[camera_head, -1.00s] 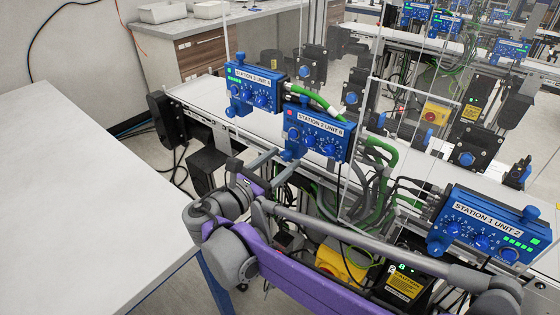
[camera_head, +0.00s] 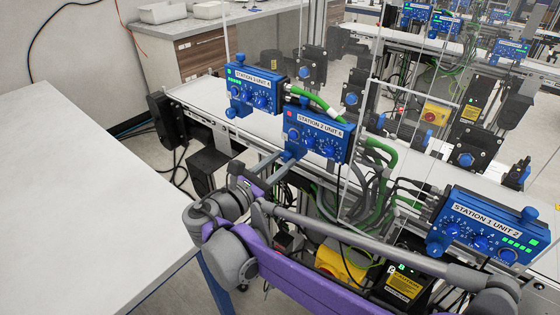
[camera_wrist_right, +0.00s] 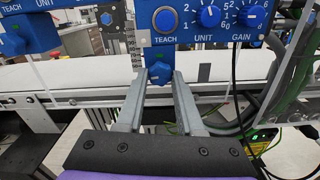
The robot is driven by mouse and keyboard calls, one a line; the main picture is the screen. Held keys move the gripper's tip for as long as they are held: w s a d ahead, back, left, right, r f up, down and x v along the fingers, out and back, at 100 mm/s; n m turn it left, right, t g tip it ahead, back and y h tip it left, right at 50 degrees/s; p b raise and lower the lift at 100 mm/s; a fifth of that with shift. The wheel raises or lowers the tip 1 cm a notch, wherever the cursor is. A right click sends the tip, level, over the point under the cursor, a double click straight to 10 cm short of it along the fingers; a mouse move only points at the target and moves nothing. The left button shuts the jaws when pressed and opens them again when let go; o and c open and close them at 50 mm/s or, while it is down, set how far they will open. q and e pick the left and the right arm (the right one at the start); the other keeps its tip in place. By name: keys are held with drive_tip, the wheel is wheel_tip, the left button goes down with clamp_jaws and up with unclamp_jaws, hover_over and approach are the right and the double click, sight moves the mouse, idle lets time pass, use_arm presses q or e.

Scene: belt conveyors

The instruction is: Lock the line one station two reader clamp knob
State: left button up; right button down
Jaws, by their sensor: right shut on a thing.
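The station two reader (camera_head: 318,132) is a blue box with a white label, several dials and a red light at its left end. It stands on a bracket over the near conveyor. Its blue clamp knob (camera_head: 287,156) is low on the bracket, and shows in the right wrist view (camera_wrist_right: 160,72) between my fingertips. My right gripper (camera_head: 286,157) is shut on this knob; its two grey fingers (camera_wrist_right: 163,74) lie on either side of it. The knob's far side is hidden. My left gripper is not in view.
Green and grey cables (camera_head: 378,165) hang right of the gripper. A clear guard panel rises nearby. A white table (camera_head: 80,205) fills the left.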

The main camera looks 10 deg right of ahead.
drive_tip(key=m+p, duration=0.1)
drive_tip(key=m, duration=0.2)
drive_tip(key=shift+r+m+p, duration=0.1)
drive_tip(key=shift+m+p, duration=0.25)
drive_tip(key=shift+m, duration=0.05)
drive_tip(key=m+p, duration=0.2)
drive_tip(key=m, duration=0.3)
drive_tip(key=m+p, duration=0.1)
drive_tip(key=m, duration=0.4)
drive_tip(key=shift+w+r+m, duration=0.1)
drive_tip(key=shift+m, duration=0.3)
drive_tip(key=shift+m+p, duration=0.7)
drive_tip(key=shift+m, duration=1.5)
drive_tip(key=c, duration=0.5)
unclamp_jaws()
drive_tip(key=shift+c, duration=0.2)
drive_tip(key=shift+a, duration=0.1)
drive_tip(key=v, duration=1.1)
drive_tip(key=shift+b, duration=0.35)
